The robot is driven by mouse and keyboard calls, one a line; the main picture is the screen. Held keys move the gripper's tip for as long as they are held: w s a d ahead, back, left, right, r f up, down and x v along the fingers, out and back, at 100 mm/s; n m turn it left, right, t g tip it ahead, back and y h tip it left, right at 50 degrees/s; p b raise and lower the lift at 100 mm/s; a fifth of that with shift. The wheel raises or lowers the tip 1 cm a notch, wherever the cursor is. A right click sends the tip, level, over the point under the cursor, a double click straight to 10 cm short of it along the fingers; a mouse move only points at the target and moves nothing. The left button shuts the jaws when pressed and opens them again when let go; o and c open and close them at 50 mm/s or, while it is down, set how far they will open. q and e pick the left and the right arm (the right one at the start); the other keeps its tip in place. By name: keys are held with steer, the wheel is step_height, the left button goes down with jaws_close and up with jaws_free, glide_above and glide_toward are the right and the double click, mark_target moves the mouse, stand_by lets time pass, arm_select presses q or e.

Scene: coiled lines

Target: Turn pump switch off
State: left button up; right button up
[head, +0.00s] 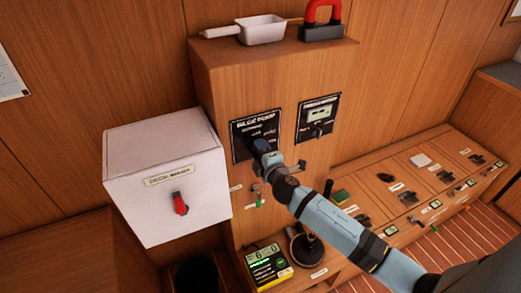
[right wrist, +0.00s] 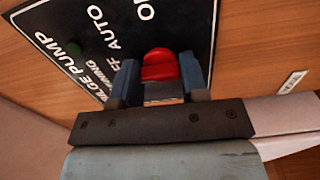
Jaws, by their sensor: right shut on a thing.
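The bilge pump panel (head: 243,126) is a black plate on the front of the wooden cabinet. It also shows in the right wrist view (right wrist: 180,25), tilted, with OFF partly covered, AUTO, and ON cut by the frame edge. A red switch knob (right wrist: 160,66) sits between the two blue-grey fingers of my right gripper (right wrist: 160,80), which is shut on it. In the head view my right gripper (head: 260,148) reaches the panel's lower right and hides the knob. I cannot tell which position the knob points to. My left gripper is not in view.
A white box (head: 160,165) with a red-handled switch (head: 180,203) juts out left of the panel. A second black panel (head: 318,118) with a small screen is to the right. A scoop (head: 263,30) and red-handled item (head: 322,28) lie on top. A yellow meter (head: 267,268) stands below.

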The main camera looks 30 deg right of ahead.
steer(key=shift+n, duration=0.4)
steer(key=o, duration=0.9)
steer(key=shift+s, duration=0.1)
steer(key=shift+s+a+b, duration=0.2)
steer(key=shift+s+b, duration=0.4)
steer(key=shift+s, duration=2.85)
steer(key=shift+s+a+b, duration=0.2)
steer(key=shift+s+b, duration=0.4)
steer(key=shift+s, duration=2.8)
